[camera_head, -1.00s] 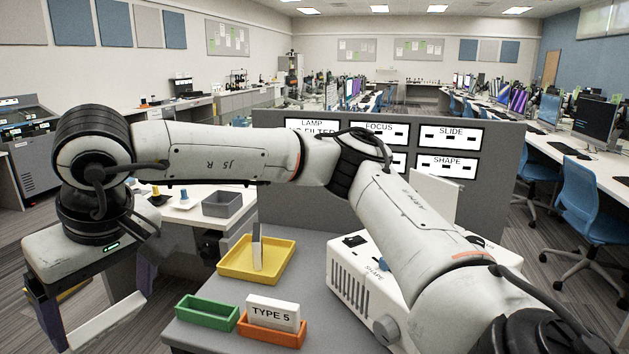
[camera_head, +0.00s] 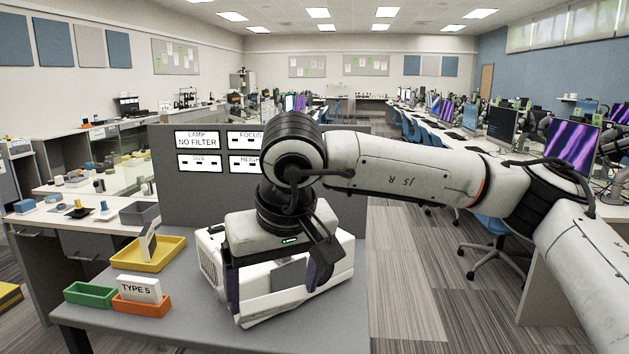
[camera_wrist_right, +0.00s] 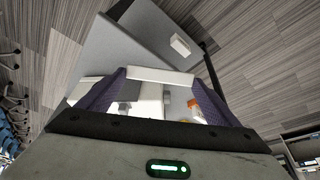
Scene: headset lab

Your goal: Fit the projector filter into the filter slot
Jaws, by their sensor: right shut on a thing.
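The white projector (camera_head: 212,268) stands on the grey table, partly hidden behind my right gripper (camera_head: 280,290). The gripper points down in front of the projector. In the right wrist view, its two purple fingers are shut on a white bar-like piece (camera_wrist_right: 162,76), which I take to be the projector filter, seen edge-on. In the head view I cannot clearly separate this piece from the white projector behind it. The filter slot is hidden or cannot be made out. The panel (camera_head: 197,142) reads LAMP, NO FILTER. My left gripper is not in view.
On the table's left are a yellow tray (camera_head: 172,258) with an upright grey-white piece (camera_head: 147,241), a green tray (camera_head: 91,295), and an orange tray (camera_head: 137,311) with a TYPE 5 block (camera_head: 139,289). The table's front right is clear.

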